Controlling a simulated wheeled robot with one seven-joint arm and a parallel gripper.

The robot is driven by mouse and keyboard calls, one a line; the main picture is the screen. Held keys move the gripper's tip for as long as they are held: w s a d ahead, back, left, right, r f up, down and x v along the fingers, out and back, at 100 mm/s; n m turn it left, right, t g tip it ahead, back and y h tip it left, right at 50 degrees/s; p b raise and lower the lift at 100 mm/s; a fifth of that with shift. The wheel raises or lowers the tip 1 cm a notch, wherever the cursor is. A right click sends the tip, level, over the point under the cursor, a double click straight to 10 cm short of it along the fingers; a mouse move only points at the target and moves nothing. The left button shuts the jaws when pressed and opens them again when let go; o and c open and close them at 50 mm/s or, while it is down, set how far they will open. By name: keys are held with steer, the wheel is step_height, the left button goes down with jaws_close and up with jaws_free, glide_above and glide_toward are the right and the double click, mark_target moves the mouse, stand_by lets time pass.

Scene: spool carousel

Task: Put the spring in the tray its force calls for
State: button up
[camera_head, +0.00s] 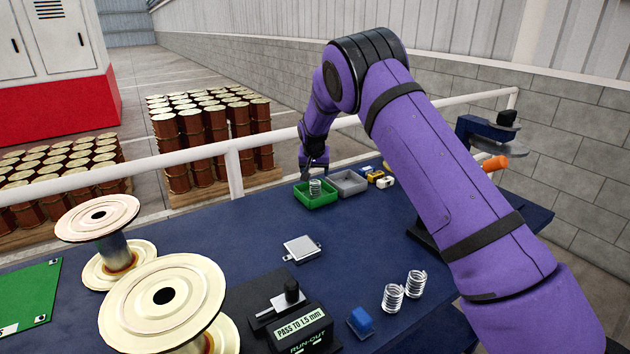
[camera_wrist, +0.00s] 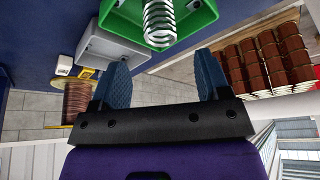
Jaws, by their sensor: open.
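A metal coil spring (camera_head: 315,187) stands in the green tray (camera_head: 331,197) at the back of the table. It also shows in the wrist view, the spring (camera_wrist: 159,22) inside the green tray (camera_wrist: 203,18). A grey tray (camera_head: 360,184) sits just right of the green one and looks empty; in the wrist view the grey tray (camera_wrist: 112,48) lies beside it. My gripper (camera_head: 316,168) is above and just behind the green tray. In the wrist view my gripper (camera_wrist: 163,80) has its blue fingers wide apart with nothing between them, and the spring is beyond them.
Two more springs (camera_head: 404,290) stand at the front right. A flat metal plate device (camera_head: 301,249), a run-out gauge (camera_head: 300,325), a blue block (camera_head: 360,322) and large spools (camera_head: 165,300) are on the table. Small yellow items (camera_head: 380,178) lie right of the trays. A white rail (camera_head: 232,160) runs behind.

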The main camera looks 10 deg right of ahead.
steer(key=shift+v, duration=1.8)
steer(key=s+d+r+y, duration=0.1)
steer(key=s+d+r, duration=0.2)
steer(key=s+r, duration=0.9)
steer(key=s+d+r+y, duration=0.1)
steer(key=s+d+r, duration=0.3)
steer(key=s+r, duration=0.8)
steer(key=s+d+n, duration=0.1)
steer(key=s+n, duration=0.2)
steer(key=s, duration=3.1)
steer(key=shift+r+n+t+h, duration=0.3)
steer(key=shift+r+t, duration=0.1)
steer(key=shift+r, duration=0.1)
steer(key=shift+d, duration=0.1)
